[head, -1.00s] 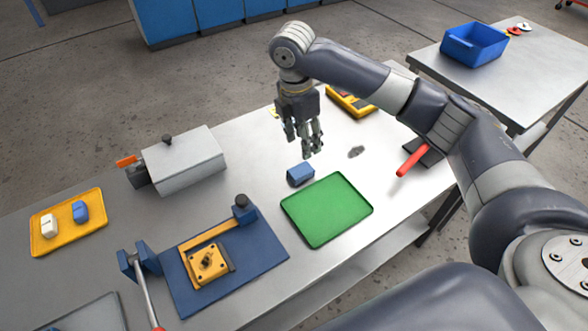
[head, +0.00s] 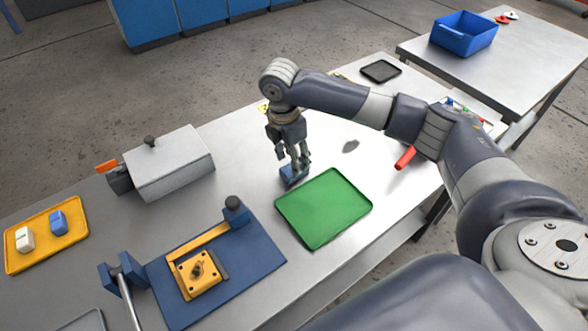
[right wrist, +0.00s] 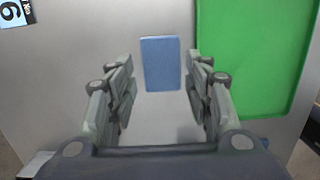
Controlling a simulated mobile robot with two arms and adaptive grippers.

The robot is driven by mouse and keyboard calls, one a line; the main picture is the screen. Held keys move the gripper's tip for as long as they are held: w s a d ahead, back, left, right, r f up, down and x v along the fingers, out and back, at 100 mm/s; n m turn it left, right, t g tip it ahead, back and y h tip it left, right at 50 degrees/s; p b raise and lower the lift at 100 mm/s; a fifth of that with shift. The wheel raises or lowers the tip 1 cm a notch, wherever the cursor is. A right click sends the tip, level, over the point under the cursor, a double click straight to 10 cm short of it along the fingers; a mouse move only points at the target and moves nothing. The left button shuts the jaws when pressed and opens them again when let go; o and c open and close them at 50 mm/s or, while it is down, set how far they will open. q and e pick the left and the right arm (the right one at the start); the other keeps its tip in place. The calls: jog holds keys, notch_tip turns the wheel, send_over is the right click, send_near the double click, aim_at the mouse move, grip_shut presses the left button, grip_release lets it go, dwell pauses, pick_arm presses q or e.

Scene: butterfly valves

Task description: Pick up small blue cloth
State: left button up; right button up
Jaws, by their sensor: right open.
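The small blue cloth (head: 291,174) is a folded blue block on the metal table, just left of the green tray (head: 323,208). In the right wrist view the cloth (right wrist: 161,64) shows as a blue rectangle ahead of and between the fingers. My right gripper (head: 294,169) is open and points down at the cloth, its fingers partly covering it in the head view. In the right wrist view the open fingers (right wrist: 160,100) stand on either side with nothing between the pads. My left gripper is not in view.
A grey box (head: 170,163) with a knob stands to the left. A blue mat (head: 240,262) with a yellow fixture lies in front. A yellow tray (head: 47,255) sits at far left. A red handle (head: 405,158) lies right of the green tray. A blue bin (head: 464,34) is on another table.

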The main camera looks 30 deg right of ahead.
jog(key=f, duration=0.4)
jog(key=shift+s+d+p, duration=0.1)
jog(key=shift+d+p, duration=0.1)
jog(key=shift+p, duration=0.15)
jog(key=c, duration=0.5)
jog(key=shift+r, duration=0.45)
notch_tip(320, 180, up, 2)
jog(key=shift+r+b, duration=0.2)
jog(key=shift+b, duration=0.35)
jog(key=s+a, duration=0.1)
jog(key=s, duration=0.4)
jog(key=s+a+r+b, duration=0.1)
jog(key=s, duration=0.4)
jog(key=s+a, duration=0.1)
jog(key=s, duration=0.4)
jog(key=shift+s+r+b, duration=0.35)
jog(key=shift+b, duration=0.05)
